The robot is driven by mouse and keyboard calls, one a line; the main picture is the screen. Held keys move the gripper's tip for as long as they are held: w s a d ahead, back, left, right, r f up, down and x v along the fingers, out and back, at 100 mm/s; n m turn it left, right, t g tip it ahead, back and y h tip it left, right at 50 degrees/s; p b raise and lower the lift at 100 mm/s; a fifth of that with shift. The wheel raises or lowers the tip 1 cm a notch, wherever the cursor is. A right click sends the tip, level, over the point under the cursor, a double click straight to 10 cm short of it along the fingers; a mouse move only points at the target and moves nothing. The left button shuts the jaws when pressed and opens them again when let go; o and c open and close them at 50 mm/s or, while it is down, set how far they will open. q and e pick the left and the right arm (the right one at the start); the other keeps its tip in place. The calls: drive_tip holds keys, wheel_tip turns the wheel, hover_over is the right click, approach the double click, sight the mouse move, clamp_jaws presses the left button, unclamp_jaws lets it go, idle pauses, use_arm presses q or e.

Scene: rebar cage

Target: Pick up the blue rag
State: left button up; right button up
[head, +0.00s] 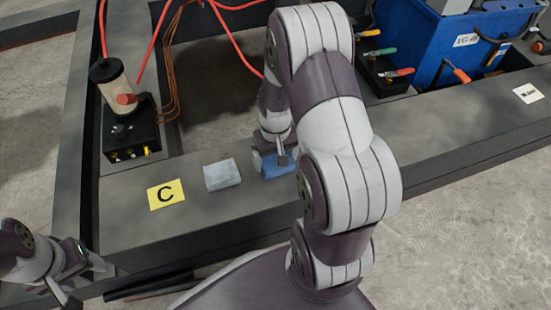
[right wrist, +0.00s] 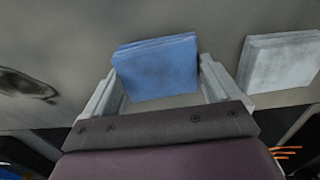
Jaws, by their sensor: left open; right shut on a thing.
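The blue rag (head: 279,167) is a folded, flat blue block on the dark grey beam, partly hidden by my right arm in the head view. In the right wrist view the blue rag (right wrist: 157,68) sits between the two fingers of my right gripper (right wrist: 158,85). My right gripper (head: 272,158) reaches down over the rag from behind in the head view and is shut on it. Whether the rag is clear of the beam I cannot tell. My left gripper (head: 84,275) is open and empty at the lower left, apart from the beam's top.
A black box with a cylinder (head: 130,130) stands at the left. A blue crate (head: 463,50) stands at the upper right. The right stretch of beam is mostly clear.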

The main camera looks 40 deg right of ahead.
drive_tip(key=r+p, duration=0.4)
drive_tip(key=r, duration=0.1)
drive_tip(key=shift+s+r+p, duration=0.2)
drive_tip(key=shift+s+p, duration=0.1)
drive_tip(key=shift+s, duration=0.1)
drive_tip(key=s+r+p, duration=0.5)
drive_tip(key=s, duration=0.5)
drive_tip(key=shift+s+a+r+p, duration=0.25)
drive_tip(key=shift+s+a+p, duration=0.1)
drive_tip(key=shift+s+a, duration=0.1)
